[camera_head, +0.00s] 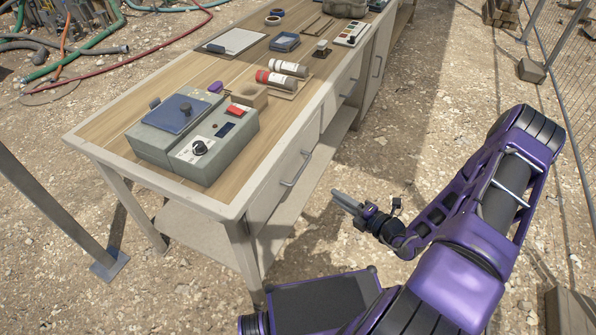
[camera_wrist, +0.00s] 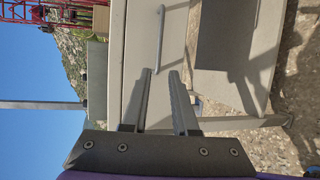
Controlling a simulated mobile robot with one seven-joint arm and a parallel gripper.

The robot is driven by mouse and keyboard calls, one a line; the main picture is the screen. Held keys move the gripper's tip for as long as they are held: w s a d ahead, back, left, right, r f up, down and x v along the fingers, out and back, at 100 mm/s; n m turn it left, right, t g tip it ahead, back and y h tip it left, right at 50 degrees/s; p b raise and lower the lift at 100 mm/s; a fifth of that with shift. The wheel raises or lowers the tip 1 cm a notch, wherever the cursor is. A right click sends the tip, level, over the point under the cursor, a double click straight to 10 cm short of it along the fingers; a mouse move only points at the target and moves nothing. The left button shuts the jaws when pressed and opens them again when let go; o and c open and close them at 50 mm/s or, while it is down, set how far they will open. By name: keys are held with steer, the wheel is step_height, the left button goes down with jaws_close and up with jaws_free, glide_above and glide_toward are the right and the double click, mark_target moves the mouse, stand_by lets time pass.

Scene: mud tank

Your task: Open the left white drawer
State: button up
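The left white drawer (camera_head: 270,198) is the pale front at the near left end of the long workbench, with a grey bar handle (camera_head: 297,170). It looks shut. My gripper (camera_head: 338,197) is right of the drawer, apart from the handle. In the wrist view my gripper (camera_wrist: 161,72) shows its two fingers apart with nothing between them.
The workbench (camera_head: 240,205) carries a grey control box (camera_head: 195,135), red and white cylinders (camera_head: 280,75), a clipboard (camera_head: 235,41) and small items. More drawers and a door with handle (camera_head: 377,66) run farther along. A lower shelf (camera_head: 205,235) lies beneath.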

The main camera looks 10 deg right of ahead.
mark_target(300, 172)
steer(key=x, duration=1.7)
steer(key=shift+w+a+b, duration=0.1)
steer(key=shift+w+b, duration=0.05)
steer(key=shift+b, duration=0.25)
jaws_close()
stand_by(0.5)
